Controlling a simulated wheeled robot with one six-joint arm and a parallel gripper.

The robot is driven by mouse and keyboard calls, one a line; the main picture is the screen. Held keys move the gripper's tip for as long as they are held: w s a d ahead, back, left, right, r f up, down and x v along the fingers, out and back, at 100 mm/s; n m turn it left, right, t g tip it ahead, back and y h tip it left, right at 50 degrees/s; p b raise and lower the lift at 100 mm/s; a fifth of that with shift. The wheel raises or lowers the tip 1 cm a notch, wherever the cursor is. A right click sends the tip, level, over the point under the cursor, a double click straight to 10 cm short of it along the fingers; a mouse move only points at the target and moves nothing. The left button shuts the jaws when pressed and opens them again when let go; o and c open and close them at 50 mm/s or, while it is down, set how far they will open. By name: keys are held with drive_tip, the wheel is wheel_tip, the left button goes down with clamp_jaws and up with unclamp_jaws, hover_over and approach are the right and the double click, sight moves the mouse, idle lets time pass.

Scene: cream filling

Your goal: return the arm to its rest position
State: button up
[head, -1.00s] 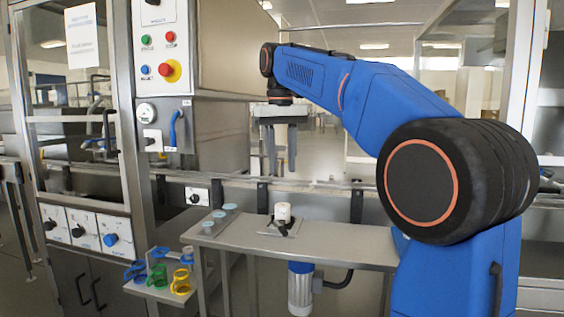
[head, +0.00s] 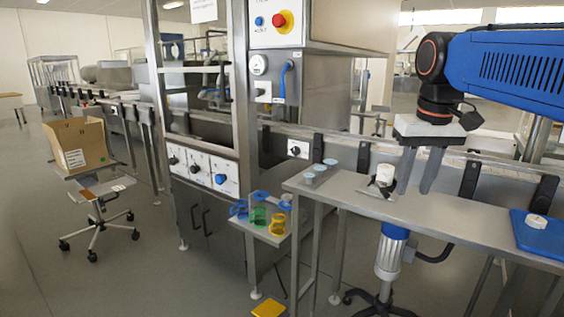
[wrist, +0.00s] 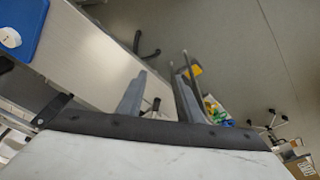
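My gripper (head: 415,186) hangs from the blue arm at the right of the head view, fingers pointing down. Its two grey fingers stand apart with nothing visible between them. In the wrist view the gripper (wrist: 158,80) also shows two spread fingers. In the head view the fingers appear close to a white cup (head: 386,173) in a dark holder on the steel table. I cannot tell their exact height above the table. Most of my arm is cut off by the right edge of the head view.
The steel table (head: 455,214) carries several small pale-blue-topped jars at left and a blue tray (head: 549,222) at right. A side shelf holds coloured cups (head: 258,216). A cardboard box (head: 76,146) sits on a wheeled chair at far left, with open floor between.

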drive_tip(key=s+f+t, duration=0.1)
drive_tip(key=s+f, duration=0.7)
drive_tip(key=f, duration=0.3)
drive_tip(key=s+f+t, duration=0.1)
drive_tip(key=s+f, duration=0.8)
drive_tip(key=f, duration=0.3)
drive_tip(key=shift+d+f+t, duration=0.15)
drive_tip(key=shift+d+t, duration=0.1)
drive_tip(key=shift+t, duration=0.15)
